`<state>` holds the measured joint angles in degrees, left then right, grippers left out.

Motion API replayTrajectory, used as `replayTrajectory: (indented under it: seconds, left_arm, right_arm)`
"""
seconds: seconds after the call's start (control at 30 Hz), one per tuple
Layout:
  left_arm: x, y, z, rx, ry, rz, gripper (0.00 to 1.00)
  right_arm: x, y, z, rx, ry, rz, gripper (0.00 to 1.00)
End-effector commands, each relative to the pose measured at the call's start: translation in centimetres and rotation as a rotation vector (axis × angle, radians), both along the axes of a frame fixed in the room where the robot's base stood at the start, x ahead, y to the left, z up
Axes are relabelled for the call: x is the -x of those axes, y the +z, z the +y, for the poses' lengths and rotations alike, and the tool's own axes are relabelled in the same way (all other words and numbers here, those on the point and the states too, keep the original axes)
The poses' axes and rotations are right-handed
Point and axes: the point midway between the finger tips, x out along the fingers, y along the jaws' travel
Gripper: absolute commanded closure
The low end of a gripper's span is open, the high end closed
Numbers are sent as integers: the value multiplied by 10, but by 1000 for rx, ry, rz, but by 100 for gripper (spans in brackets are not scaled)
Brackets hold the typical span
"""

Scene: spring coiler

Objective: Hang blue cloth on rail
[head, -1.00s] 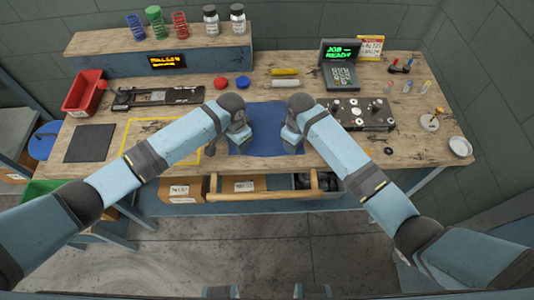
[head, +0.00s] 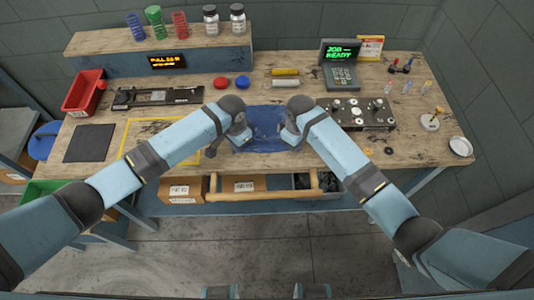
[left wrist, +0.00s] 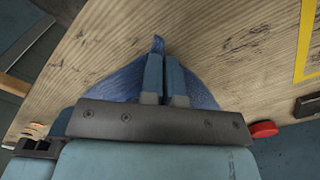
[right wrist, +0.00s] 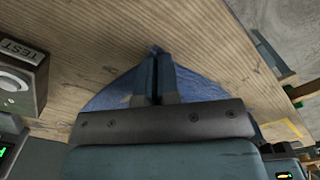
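The blue cloth (head: 265,122) lies on the bench between my two grippers, wrinkled and partly raised. My left gripper (head: 243,143) has its fingers close together on the cloth's left side; the left wrist view shows a bit of cloth (left wrist: 158,44) sticking out past the fingertips. My right gripper (head: 289,141) is likewise closed on the right side, with cloth (right wrist: 112,92) around its fingers in the right wrist view. The wooden rail (head: 262,196) runs along the bench's front, below and nearer than the cloth, and is bare.
Open drawers or boxes (head: 243,184) sit under the bench front behind the rail. A device with knobs (head: 357,113) stands right of the cloth. Red and blue discs (head: 221,82) and yellow and white rolls (head: 285,72) lie behind it.

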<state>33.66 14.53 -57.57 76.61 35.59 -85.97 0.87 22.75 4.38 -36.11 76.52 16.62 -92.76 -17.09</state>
Motion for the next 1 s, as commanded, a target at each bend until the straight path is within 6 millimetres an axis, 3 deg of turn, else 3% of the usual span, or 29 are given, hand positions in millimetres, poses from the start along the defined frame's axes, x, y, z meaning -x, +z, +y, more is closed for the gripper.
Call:
replayTrajectory:
  seconds: [0.47, 1.0]
  left_arm:
    - [0, 2, 2, -4, 2, 1, 100]
    - [0, 43, 3, -5, 2, 1, 100]
  right_arm:
    - [0, 1, -2, 4, -2, 2, 100]
    - [0, 43, -2, 4, -2, 1, 100]
